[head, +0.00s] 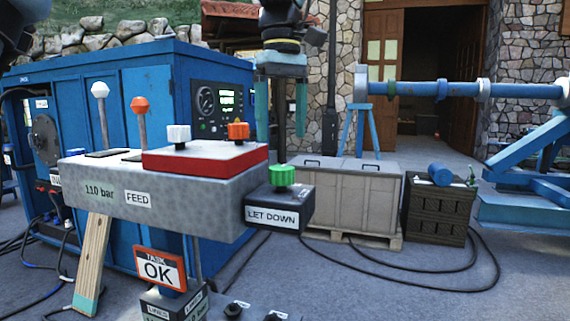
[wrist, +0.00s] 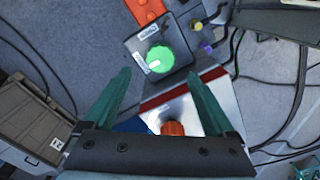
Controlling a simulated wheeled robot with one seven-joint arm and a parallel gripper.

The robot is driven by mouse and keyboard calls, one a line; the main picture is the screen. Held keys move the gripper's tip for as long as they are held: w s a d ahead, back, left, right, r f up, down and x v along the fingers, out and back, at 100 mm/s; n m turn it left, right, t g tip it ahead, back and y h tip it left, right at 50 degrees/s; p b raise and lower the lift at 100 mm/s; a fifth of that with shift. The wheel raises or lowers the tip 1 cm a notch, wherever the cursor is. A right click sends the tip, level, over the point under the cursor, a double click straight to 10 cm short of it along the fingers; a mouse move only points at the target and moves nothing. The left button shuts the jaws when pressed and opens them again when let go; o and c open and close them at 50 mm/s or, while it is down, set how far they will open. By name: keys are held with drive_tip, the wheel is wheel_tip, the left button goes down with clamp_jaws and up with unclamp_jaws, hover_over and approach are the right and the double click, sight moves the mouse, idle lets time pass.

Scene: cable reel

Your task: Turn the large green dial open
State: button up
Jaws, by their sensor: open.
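The large green dial (head: 283,175) is a ribbed knob on top of a dark box labelled LET DOWN (head: 279,208). In the wrist view the green dial (wrist: 162,62) shows a white mark on its lower left edge. My gripper (head: 281,138) points down above the dial, with its two teal fingers apart and nothing between them. In the wrist view my gripper (wrist: 157,75) is open, with the dial below and just ahead of the gap between the fingertips. A gap shows between the fingers and the dial; they do not touch.
A wooden crate (head: 350,200) is behind.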

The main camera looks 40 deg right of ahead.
sight(281, 167)
wheel_tip(281, 167, down, 8)
drive_tip(key=shift+r, duration=0.2)
drive_tip(key=shift+c, duration=0.2)
drive_tip(key=c, duration=1.3)
